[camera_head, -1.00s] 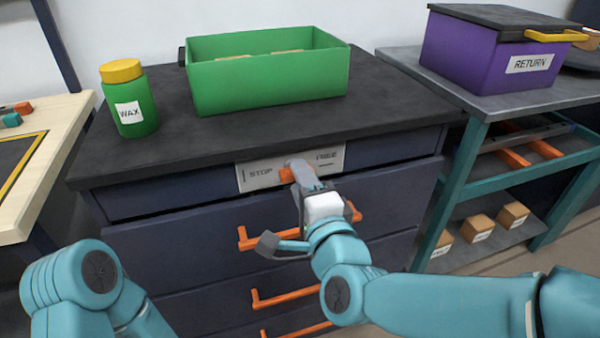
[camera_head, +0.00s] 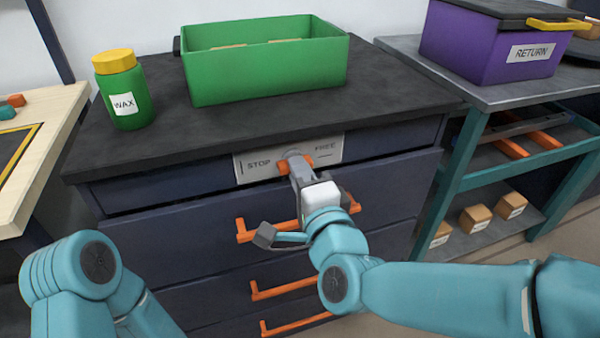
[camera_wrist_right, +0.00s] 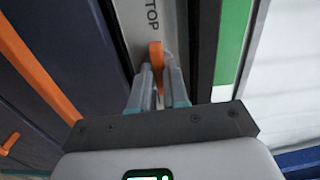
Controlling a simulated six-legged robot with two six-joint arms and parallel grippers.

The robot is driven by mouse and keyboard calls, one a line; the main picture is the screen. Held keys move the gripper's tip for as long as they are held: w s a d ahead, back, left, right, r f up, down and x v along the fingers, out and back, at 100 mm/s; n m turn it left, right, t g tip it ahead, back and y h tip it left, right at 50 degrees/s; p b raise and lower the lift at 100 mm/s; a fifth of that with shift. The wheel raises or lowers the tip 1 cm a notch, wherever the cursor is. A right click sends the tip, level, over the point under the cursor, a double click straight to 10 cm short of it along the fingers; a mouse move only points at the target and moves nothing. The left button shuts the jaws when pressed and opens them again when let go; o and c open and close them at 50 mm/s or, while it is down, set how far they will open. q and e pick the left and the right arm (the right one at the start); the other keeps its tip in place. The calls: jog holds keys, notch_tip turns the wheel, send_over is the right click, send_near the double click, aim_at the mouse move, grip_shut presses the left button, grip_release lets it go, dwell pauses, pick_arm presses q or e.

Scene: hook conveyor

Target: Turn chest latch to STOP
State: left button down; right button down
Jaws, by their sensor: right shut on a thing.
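The chest latch is an orange handle (camera_head: 282,168) on a light plate (camera_head: 250,168) at the top front of the dark drawer chest (camera_head: 150,228). The plate reads STOP on its left and FREE on its right. My right gripper (camera_head: 296,163) is at the plate, shut on the latch, and partly covers it. In the right wrist view the orange latch (camera_wrist_right: 156,62) sits between the two fingers (camera_wrist_right: 158,85), with the word TOP showing beside it. My left arm shows at the lower left, but its gripper is out of view.
Orange drawer handles (camera_head: 268,290) stick out below the plate. On the chest top stand a green bin (camera_head: 265,78) and a green WAX jar (camera_head: 124,98). A purple RETURN box (camera_head: 485,45) is on the teal-framed cart (camera_head: 455,180) at right.

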jog(key=n, duration=1.7)
jog(key=shift+r, duration=0.2)
jog(key=shift+w+n+p, duration=0.1)
jog(key=shift+n+p, duration=0.2)
jog(key=shift+n, duration=0.1)
jog(key=c, duration=1.1)
grip_release()
jog(key=shift+f, duration=0.1)
jog(key=shift+f, duration=0.1)
